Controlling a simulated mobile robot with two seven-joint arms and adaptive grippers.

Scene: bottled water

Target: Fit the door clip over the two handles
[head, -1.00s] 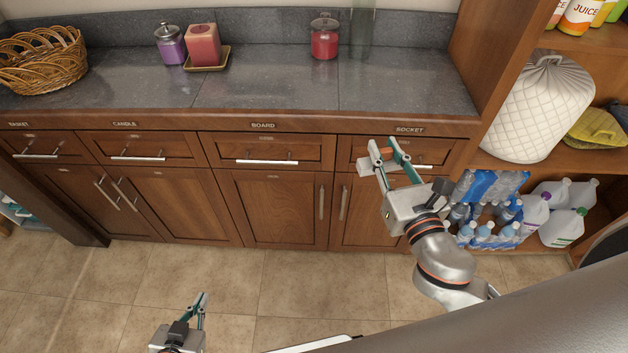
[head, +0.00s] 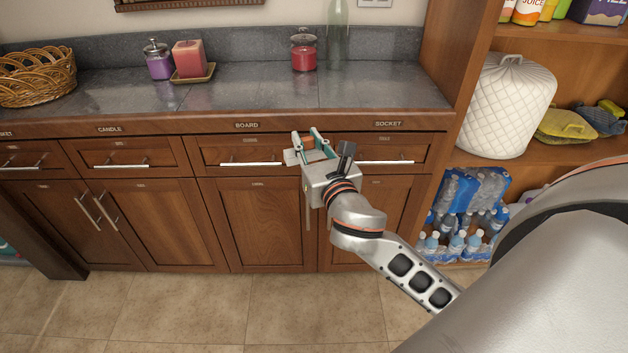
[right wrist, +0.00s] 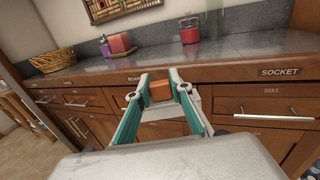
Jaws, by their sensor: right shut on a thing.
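My right gripper (head: 306,141) is shut on the door clip (head: 292,157), a small pale piece mostly hidden by the fingers. It is held in front of the drawer row, between the BOARD and SOCKET drawers. In the right wrist view the clip (right wrist: 157,113) shows pale between and below the teal fingers, with an orange-brown patch above it. One upright door handle (head: 308,208) shows just below the gripper; its neighbour to the right is hidden by my arm. Another pair of upright handles (head: 106,211) is on the doors at left. My left gripper is out of view.
Horizontal drawer handles (head: 250,164) stick out near the gripper. The grey counter (head: 250,95) above holds a basket (head: 38,78), candles (head: 188,60) and a red jar (head: 304,54). Shelves with water bottles (head: 462,210) stand at right. The tiled floor (head: 180,305) is clear.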

